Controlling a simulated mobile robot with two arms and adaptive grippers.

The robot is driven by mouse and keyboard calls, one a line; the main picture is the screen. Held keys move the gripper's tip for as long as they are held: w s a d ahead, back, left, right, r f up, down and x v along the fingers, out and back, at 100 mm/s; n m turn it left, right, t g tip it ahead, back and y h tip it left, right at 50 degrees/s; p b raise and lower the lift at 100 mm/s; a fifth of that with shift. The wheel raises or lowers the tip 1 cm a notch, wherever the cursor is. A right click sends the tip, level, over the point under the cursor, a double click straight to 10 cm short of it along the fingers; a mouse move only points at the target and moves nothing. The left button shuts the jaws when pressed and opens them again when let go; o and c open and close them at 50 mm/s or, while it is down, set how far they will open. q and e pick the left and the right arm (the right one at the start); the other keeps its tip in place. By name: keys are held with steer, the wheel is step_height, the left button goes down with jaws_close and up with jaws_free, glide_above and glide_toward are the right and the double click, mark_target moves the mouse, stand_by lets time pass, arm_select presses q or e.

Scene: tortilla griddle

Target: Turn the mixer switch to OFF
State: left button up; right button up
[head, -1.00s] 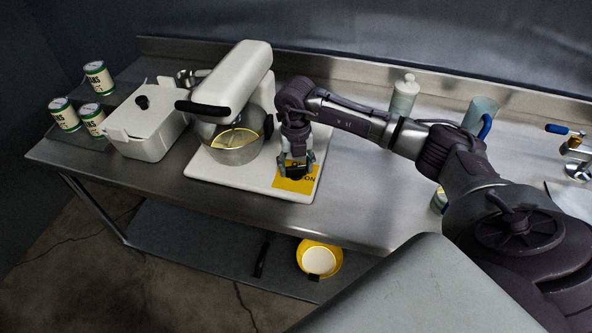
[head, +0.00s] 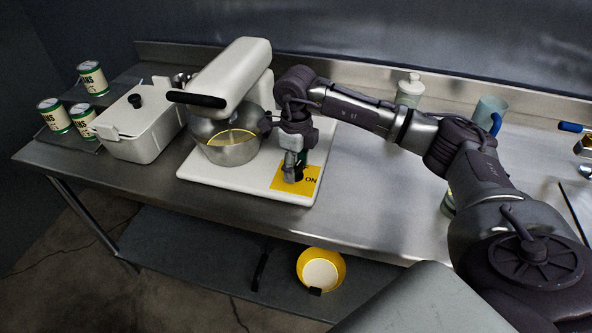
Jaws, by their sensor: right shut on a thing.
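The white stand mixer (head: 228,78) stands on its white base on the steel table, with a steel bowl (head: 228,152) under its head. At the base's right front corner is a yellow switch plate (head: 309,184) with the word ON showing on its right part. My right gripper (head: 293,177) points down over the plate and is shut on the dark switch knob, which is mostly hidden by the fingers. The OFF lettering is hidden too. My left gripper is not in view.
A white lidded box (head: 140,125) and several green-and-white cans (head: 92,78) stand left of the mixer. A bottle (head: 410,90) and a mug (head: 489,113) stand at the back right. A yellow pan (head: 320,270) lies on the lower shelf.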

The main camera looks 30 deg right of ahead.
mark_target(296, 167)
steer(key=shift+n+b, duration=0.55)
steer(key=shift+n, duration=0.55)
steer(key=shift+r, duration=0.1)
steer(key=o, duration=1.2)
steer(key=shift+c, duration=0.2)
step_height(296, 167, up, 12)
